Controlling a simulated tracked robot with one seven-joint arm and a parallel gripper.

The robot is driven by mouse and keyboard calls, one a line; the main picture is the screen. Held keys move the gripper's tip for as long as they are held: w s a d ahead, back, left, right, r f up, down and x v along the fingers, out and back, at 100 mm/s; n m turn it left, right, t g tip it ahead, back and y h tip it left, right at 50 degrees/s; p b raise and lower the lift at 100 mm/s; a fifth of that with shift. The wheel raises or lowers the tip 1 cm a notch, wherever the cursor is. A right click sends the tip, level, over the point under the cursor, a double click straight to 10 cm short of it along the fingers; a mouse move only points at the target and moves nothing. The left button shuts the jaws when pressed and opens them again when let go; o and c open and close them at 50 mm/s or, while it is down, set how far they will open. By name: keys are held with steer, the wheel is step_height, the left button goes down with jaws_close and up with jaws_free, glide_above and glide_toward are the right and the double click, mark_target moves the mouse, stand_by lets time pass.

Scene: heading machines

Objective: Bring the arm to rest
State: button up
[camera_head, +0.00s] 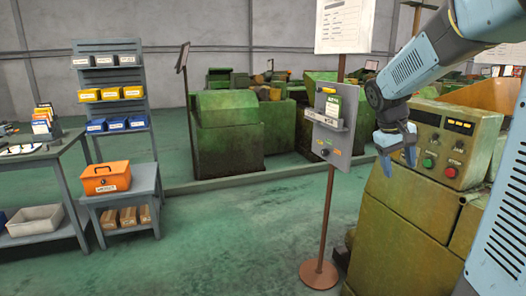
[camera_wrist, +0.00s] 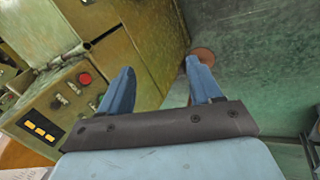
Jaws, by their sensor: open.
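My arm (camera_head: 412,70) reaches in from the upper right of the head view, bent with its forearm slanting down to the left. My gripper (camera_head: 398,160) hangs in front of the green machine's control panel (camera_head: 443,146), pointing down. In the wrist view my gripper (camera_wrist: 160,80) shows two blue fingers spread apart with nothing between them. The control panel also shows at the left of the wrist view (camera_wrist: 55,110), with a red button and yellow displays. Any contact between the fingers and the machine cannot be told.
A sign stand (camera_head: 330,200) with a grey panel (camera_head: 338,142) stands just left of my gripper on a round base. A blue-grey rack (camera_head: 112,95) with bins, an orange toolbox (camera_head: 106,178) and a workbench (camera_head: 60,150) are at the left. The green floor (camera_head: 240,230) between is clear.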

steer(key=s+a+t+y, duration=0.1)
steer(key=s+a, duration=0.3)
steer(key=s, duration=0.3)
steer(key=s+a+r+t+y, duration=0.1)
steer(key=s+a+t, duration=0.1)
steer(key=s+a, duration=0.2)
steer(key=s+a+m+t+y, duration=0.1)
steer(key=s+a, duration=0.4)
steer(key=s, duration=0.5)
steer(key=shift+s+r+t+y, duration=0.3)
steer(key=shift+s+y, duration=0.1)
steer(key=shift+y, duration=0.1)
steer(key=shift+c, duration=0.5)
